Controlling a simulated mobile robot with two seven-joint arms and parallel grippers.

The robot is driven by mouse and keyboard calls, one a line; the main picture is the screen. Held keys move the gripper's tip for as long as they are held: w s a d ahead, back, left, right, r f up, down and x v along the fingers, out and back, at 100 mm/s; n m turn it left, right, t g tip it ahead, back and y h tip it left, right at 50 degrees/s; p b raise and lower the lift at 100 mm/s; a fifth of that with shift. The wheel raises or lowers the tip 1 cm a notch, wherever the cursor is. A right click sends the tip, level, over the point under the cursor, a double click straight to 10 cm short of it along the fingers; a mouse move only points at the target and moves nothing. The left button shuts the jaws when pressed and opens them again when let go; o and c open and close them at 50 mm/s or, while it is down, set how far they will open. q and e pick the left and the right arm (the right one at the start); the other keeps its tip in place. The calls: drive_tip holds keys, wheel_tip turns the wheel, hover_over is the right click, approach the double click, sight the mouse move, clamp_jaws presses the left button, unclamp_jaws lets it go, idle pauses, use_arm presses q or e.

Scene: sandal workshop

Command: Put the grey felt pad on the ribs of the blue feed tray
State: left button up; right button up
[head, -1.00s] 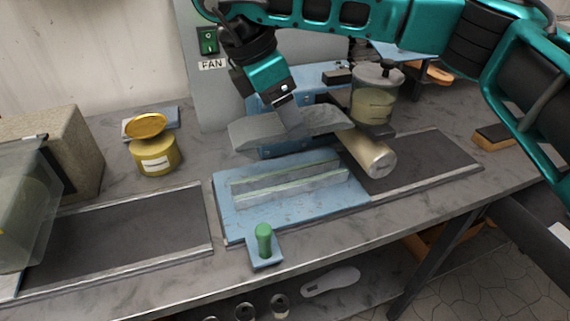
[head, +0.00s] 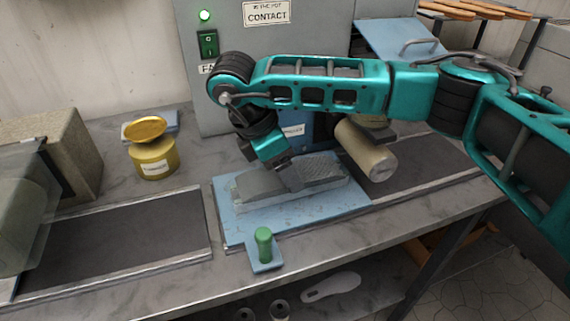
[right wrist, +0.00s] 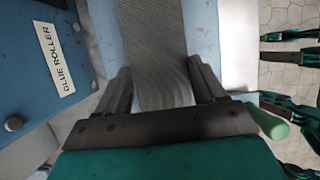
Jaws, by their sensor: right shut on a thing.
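The grey felt pad (head: 326,172) is in my right gripper (head: 290,180), low over the ribs of the blue feed tray (head: 318,211). The pad lies roughly along the ribs and covers most of them. I cannot tell whether it touches them. In the right wrist view the pad (right wrist: 155,45) runs between the fingers of my right gripper (right wrist: 160,82), with the pale blue tray (right wrist: 206,32) beside it. A green knob (head: 263,241) stands at the tray's front edge. My left gripper is not in view.
A pale roller (head: 367,152) of the glue machine is just behind the tray at right. Dark belts (head: 130,235) lie on both sides. A yellow tin (head: 155,162) and a translucent box (head: 30,200) stand at left.

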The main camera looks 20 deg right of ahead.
drive_tip(key=o, duration=0.7)
drive_tip(key=shift+c, duration=0.2)
drive_tip(key=shift+o, duration=1.4)
drive_tip(key=v, duration=1.2)
drive_tip(key=shift+s, duration=0.1)
